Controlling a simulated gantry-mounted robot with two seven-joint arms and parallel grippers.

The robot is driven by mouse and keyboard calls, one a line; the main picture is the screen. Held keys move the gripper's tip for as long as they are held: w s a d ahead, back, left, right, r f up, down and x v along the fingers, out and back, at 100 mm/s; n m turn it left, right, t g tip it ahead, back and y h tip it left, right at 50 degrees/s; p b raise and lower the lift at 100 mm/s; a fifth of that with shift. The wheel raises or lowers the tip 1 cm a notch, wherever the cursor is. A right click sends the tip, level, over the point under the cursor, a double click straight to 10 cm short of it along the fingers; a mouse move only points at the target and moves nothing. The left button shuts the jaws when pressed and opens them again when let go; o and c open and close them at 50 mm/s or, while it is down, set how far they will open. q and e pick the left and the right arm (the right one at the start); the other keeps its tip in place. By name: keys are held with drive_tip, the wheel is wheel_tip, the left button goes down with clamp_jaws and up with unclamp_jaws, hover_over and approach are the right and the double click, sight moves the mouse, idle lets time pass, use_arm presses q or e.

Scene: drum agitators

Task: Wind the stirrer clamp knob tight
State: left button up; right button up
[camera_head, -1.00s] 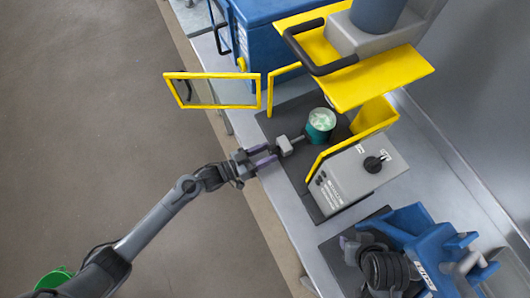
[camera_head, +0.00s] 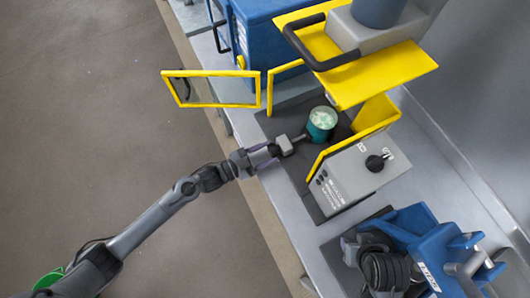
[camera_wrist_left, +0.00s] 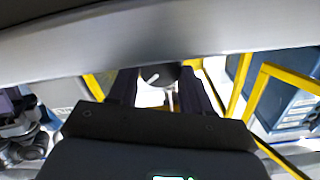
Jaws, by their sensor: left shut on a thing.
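The stirrer has a grey clamp block (camera_head: 286,145) beside a teal-green cylinder (camera_head: 321,122) with a pale top, under the yellow guard frame. The dark clamp knob (camera_head: 274,150) sits on the side of the block facing my arm. My left gripper (camera_head: 268,154) is shut on this knob, its fingers on either side of it. In the left wrist view the dark round knob (camera_wrist_left: 160,76) shows between the two dark fingers, partly hidden by my wrist parts.
A yellow-framed door (camera_head: 211,74) stands open to the left of the machine. A grey control box (camera_head: 357,174) with a black dial is to the right. A blue machine (camera_head: 262,40) stands behind, and a blue stand (camera_head: 418,232) with black parts stands front right.

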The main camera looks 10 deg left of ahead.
use_arm(q)
drive_tip(key=shift+m, duration=0.3)
drive_tip(key=o, duration=1)
drive_tip(key=shift+o, duration=0.2)
drive_tip(key=shift+a, duration=0.1)
drive_tip(key=v, duration=1)
drive_tip(key=shift+s+a, duration=0.2)
drive_tip(key=shift+s, duration=0.1)
